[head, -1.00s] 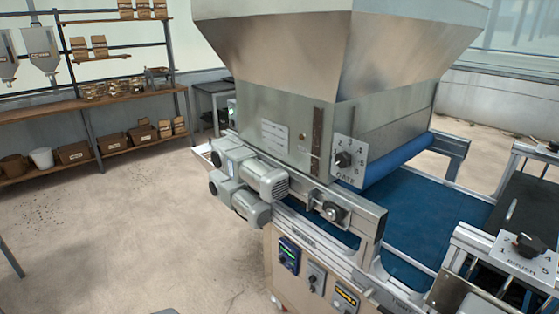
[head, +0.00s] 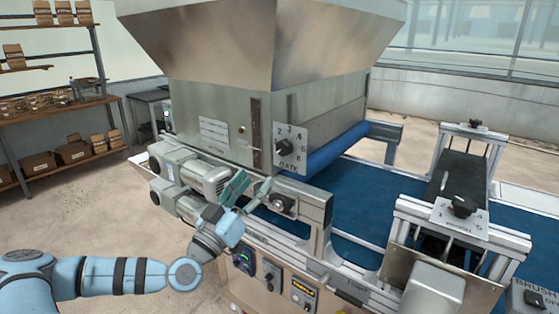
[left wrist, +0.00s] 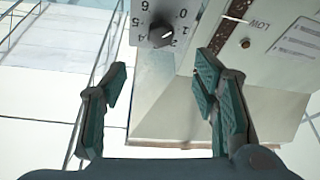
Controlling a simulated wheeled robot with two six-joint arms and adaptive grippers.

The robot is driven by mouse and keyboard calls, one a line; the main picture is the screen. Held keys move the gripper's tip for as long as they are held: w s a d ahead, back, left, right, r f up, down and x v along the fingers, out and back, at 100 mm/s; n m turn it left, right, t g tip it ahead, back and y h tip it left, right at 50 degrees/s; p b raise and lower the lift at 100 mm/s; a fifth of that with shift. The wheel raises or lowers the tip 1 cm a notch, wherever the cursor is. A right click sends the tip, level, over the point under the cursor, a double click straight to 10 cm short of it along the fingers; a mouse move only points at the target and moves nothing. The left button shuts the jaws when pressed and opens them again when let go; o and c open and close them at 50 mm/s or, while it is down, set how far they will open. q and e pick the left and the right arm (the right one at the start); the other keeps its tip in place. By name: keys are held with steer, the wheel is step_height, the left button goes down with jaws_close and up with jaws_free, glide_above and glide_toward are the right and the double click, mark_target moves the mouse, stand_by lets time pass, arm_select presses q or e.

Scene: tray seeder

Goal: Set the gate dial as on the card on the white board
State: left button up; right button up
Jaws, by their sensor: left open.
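The gate dial is a black knob (head: 284,147) on a white numbered plate (head: 297,134) marked GATE, on the grey hopper's lower side. In the left wrist view the knob (left wrist: 161,36) appears at the top with the plate's numbers upside down. A white mark on the knob points to the right there; I cannot tell surely which number it meets. My left gripper (head: 251,187) is open and empty, below and left of the dial, apart from it. Its two teal-padded fingers (left wrist: 162,80) stand wide apart in the left wrist view. No white board or card is in view.
The hopper (head: 200,110) stands over a blue belt (head: 360,205). Grey motors (head: 190,172) and a side rail with a clamp knob (head: 281,203) lie close to my left gripper. A second dial (head: 462,206) is at the right. Shelves (head: 60,100) stand far left.

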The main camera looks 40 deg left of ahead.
mark_target(281, 149)
arm_select(q)
steer(key=p+x, duration=0.4)
steer(key=x, duration=0.7)
steer(key=shift+r, duration=0.15)
steer(key=shift+w+p, duration=0.4)
steer(key=shift+w, duration=0.05)
arm_select(e)
step_height(281, 149, up, 3)
steer(key=shift+w+a+r, duration=0.1)
arm_select(q)
steer(key=shift+c, duration=0.4)
